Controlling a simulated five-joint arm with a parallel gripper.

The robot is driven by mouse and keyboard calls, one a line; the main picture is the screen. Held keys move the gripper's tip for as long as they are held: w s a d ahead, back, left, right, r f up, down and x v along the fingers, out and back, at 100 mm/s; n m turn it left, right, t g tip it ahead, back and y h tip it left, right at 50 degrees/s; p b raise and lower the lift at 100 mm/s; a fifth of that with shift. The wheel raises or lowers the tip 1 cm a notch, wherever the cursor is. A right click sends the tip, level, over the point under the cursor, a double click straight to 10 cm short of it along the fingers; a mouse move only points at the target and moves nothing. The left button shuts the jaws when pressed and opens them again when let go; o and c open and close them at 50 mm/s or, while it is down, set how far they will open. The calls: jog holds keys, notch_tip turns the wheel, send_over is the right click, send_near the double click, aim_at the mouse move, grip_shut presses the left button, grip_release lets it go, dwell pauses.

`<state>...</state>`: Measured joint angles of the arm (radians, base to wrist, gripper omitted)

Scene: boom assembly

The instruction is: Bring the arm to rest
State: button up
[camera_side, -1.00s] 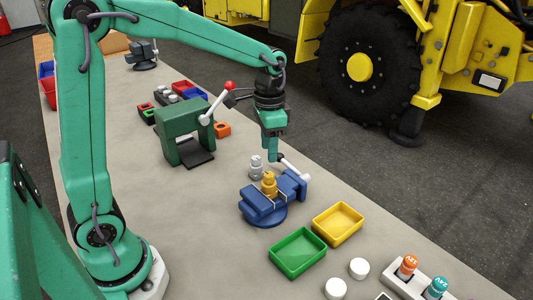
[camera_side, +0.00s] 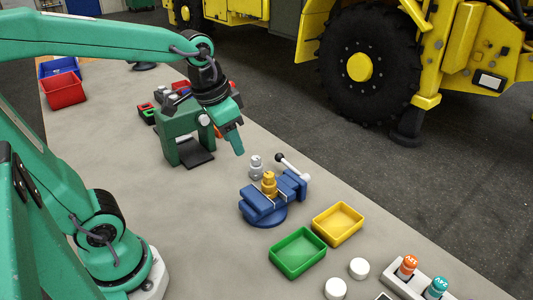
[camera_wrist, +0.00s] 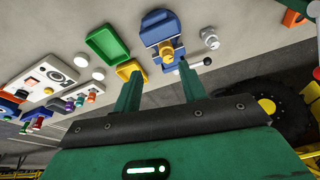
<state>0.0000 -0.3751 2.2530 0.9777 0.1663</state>
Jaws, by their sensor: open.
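My gripper (camera_side: 238,147) is above the bench in the side view, to the upper left of the blue vise and in front of the green press. In the wrist view its two green fingers (camera_wrist: 157,80) are spread apart with nothing between them. The blue vise (camera_side: 262,207) holds an upright brass-coloured part (camera_side: 269,184) between its jaws; both also show in the wrist view, the vise (camera_wrist: 157,30) and the part (camera_wrist: 167,55). A silver fitting (camera_side: 256,168) stands on the bench behind the vise.
A green tray (camera_side: 298,268) and a yellow tray (camera_side: 354,231) lie in front of the vise. A green press (camera_side: 180,117) stands behind my gripper. White discs (camera_side: 359,268) and a rack with coloured cylinders (camera_side: 403,285) are at the lower right. Red and blue bins (camera_side: 66,104) are far left.

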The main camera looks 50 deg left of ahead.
jog(key=s+n+t, duration=0.2)
jog(key=s, duration=0.4)
jog(key=shift+s, duration=0.4)
